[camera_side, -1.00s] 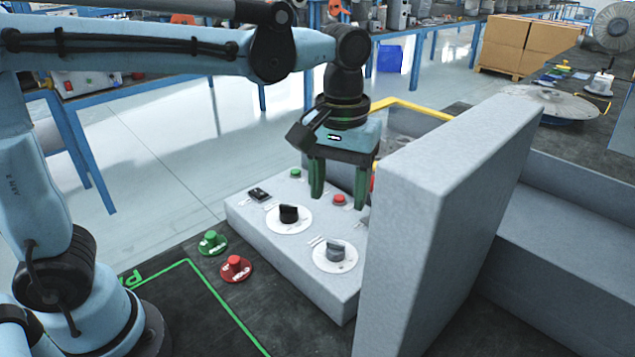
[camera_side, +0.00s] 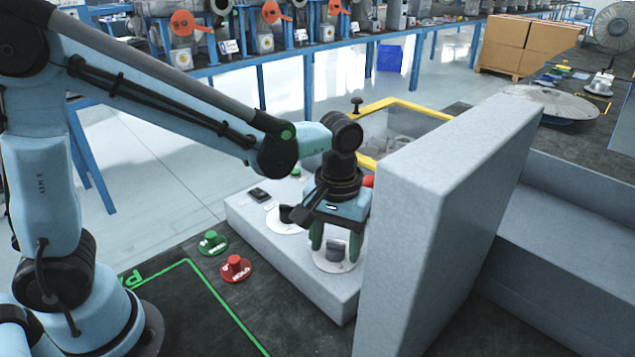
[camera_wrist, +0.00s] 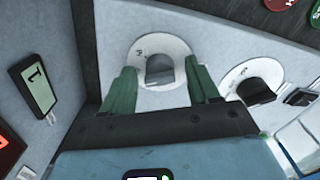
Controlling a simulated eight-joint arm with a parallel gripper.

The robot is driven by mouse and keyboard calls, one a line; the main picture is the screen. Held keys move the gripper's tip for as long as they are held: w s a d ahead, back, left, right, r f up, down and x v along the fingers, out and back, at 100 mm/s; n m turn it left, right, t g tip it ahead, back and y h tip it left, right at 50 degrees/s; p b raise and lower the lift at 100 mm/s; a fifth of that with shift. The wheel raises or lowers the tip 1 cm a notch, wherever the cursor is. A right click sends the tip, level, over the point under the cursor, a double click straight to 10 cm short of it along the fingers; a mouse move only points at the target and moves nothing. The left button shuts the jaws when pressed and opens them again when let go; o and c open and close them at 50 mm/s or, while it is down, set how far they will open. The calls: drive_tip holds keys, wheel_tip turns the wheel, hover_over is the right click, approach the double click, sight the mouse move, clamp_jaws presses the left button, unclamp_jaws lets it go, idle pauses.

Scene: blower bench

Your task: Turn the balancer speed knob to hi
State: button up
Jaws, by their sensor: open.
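A grey knob (camera_side: 335,250) on a round white dial (camera_side: 322,263) sits on the near end of the light grey control panel (camera_side: 258,243). My gripper (camera_side: 334,248) is over this knob, pointing down, with its green fingers open on either side of it. In the wrist view the grey knob (camera_wrist: 159,70) shows between and beyond the fingertips (camera_wrist: 162,80); I cannot tell whether they touch it. A black knob (camera_wrist: 255,91) on a second white dial (camera_wrist: 262,69) is to the right there. In the side view my gripper partly hides that black knob. The dial lettering is too small to read.
A tall grey wall block (camera_side: 425,240) stands close to the right of my gripper. A green button (camera_side: 212,241) and a red button (camera_side: 235,266) are on the dark bench at left. A small black display (camera_wrist: 35,88) is at left in the wrist view.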

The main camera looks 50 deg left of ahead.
drive_tip(key=c, duration=1)
drive_tip(key=shift+c, duration=0.2)
drive_tip(key=shift+m, duration=0.3)
drive_tip(key=m, duration=0.4)
drive_tip(key=shift+m, duration=2.6)
drive_tip(key=o, duration=1)
